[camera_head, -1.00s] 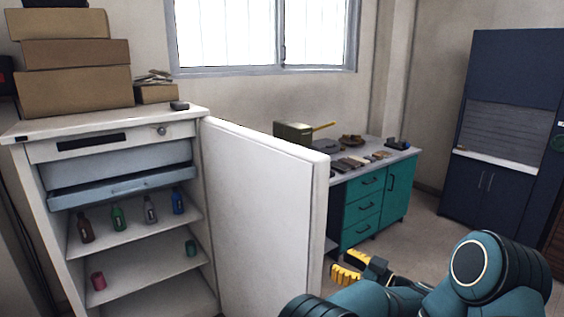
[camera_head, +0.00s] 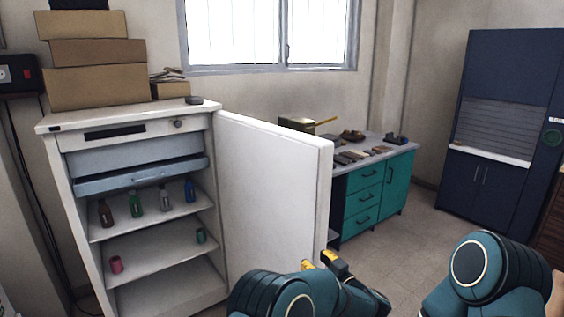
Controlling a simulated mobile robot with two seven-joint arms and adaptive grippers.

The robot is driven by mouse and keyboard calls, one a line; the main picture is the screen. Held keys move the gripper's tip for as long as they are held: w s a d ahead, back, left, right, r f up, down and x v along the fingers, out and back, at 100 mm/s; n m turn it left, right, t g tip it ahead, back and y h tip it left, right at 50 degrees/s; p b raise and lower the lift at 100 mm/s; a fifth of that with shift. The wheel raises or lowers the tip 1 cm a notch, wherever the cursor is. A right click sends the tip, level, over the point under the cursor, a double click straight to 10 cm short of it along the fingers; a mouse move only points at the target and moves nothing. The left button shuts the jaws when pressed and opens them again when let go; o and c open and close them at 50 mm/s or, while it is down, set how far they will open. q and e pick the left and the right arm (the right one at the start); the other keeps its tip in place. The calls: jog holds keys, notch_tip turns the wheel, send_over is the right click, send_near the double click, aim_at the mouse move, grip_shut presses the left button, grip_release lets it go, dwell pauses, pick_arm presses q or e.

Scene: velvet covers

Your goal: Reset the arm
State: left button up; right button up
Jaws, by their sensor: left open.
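My left gripper (camera_head: 320,262) shows at the bottom middle, with its yellow fingertips apart and nothing between them. It is in front of the lower right edge of the open white cabinet door (camera_head: 272,190); I cannot tell the exact gap. My teal left arm partly hides the gripper body. My right arm shows at the lower right, but its gripper is outside the frame.
The open white cabinet (camera_head: 130,129) holds several small bottles and a pink cup (camera_head: 116,264). Cardboard boxes (camera_head: 95,88) are stacked on top. A teal workbench (camera_head: 377,197) and a dark blue cupboard (camera_head: 505,110) stand behind, with clear floor between.

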pick_arm(q)
jog(key=s+a+f+m+g+h, duration=0.2)
jog(key=s+a+f+h, duration=0.1)
jog(key=a+f+h, duration=0.4)
jog(key=s+a+f+m+g+h, duration=0.1)
jog(key=s+a+f+m+h, duration=0.15)
jog(key=a+f, duration=0.5)
jog(key=s+a+f+g+h, duration=0.1)
jog(key=s+f+g, duration=0.1)
jog(key=s, duration=0.7)
jog(key=s+a+f+g+h, duration=0.1)
jog(key=s+a+f+g, duration=0.1)
jog(key=s, duration=0.7)
jog(key=s+a+f+g+h, duration=0.2)
jog(key=s+f+g, duration=0.2)
jog(key=s, duration=0.6)
jog(key=shift+f+g, duration=0.25)
jog(key=shift+g, duration=0.85)
jog(key=shift+d+m, duration=0.1)
jog(key=shift+m, duration=0.15)
